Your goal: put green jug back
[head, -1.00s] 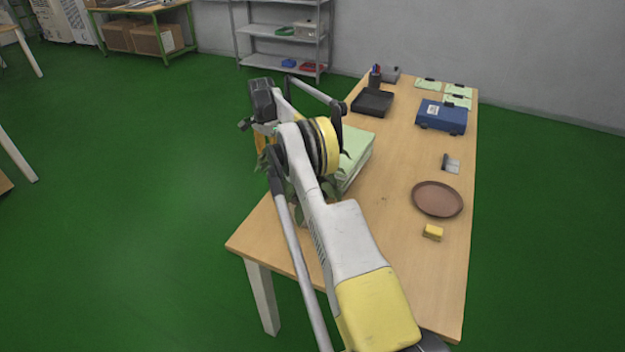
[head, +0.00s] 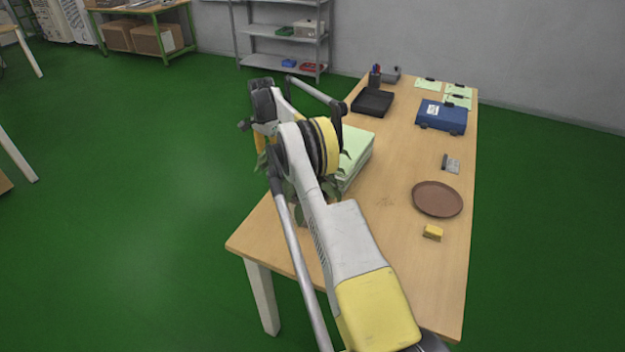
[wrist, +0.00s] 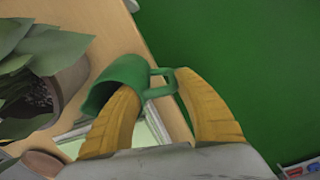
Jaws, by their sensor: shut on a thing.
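The green jug (wrist: 122,82) shows in the wrist view, tilted, with its handle toward the right. My gripper (wrist: 156,86) has two yellow fingers, one over the jug's body and one past the handle, and it is shut on the jug around the handle side. The jug appears over the wooden table's edge, with green floor beyond; its height above the table is unclear. In the head view my arm hides the jug and most of the gripper.
A potted plant (wrist: 45,90) stands close left of the jug. Green-covered papers or books (head: 357,158) lie beside my arm on the table (head: 400,240). A brown plate (head: 437,199), yellow block (head: 433,232), blue box (head: 441,117) and black tray (head: 372,102) stand further right and back.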

